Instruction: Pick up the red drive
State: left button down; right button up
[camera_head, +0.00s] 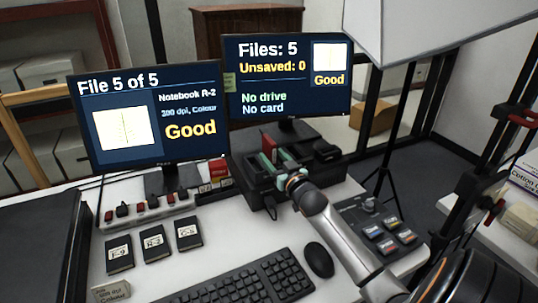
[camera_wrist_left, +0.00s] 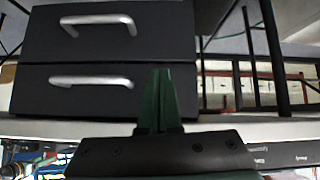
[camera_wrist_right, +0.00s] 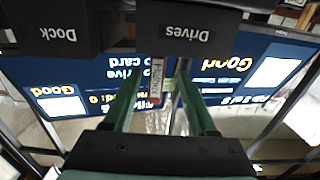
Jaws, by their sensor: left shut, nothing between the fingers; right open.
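The red drive (camera_head: 269,147) stands upright at the dark holder behind the keyboard, partly hidden by my right gripper. In the right wrist view the drive (camera_wrist_right: 156,82) shows its red edge and white label between the open green fingers, nearer the left one. My right gripper (camera_head: 279,162) is open at the drive; it also shows in the right wrist view (camera_wrist_right: 158,78). I cannot tell whether a finger touches the drive. My left gripper (camera_wrist_left: 161,72) is shut and empty, in front of a dark drawer unit, and is out of the head view.
Dark blocks marked Drives (camera_wrist_right: 186,32) and Dock (camera_wrist_right: 58,30) lie close to my right gripper. Two monitors (camera_head: 150,118) (camera_head: 287,78) stand behind. The keyboard (camera_head: 245,279), mouse (camera_head: 318,260) and button panel (camera_head: 378,228) are in front. Three black labelled cases (camera_head: 153,243) lie left.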

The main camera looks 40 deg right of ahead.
aim_at(269, 150)
jog(key=shift+f+x, duration=0.15)
jog(key=shift+x, duration=0.95)
jog(key=shift+f+x, duration=0.1)
jog(key=shift+x, duration=1)
jog(key=shift+d, duration=0.15)
jog(key=shift+c, duration=0.2)
grip_shut()
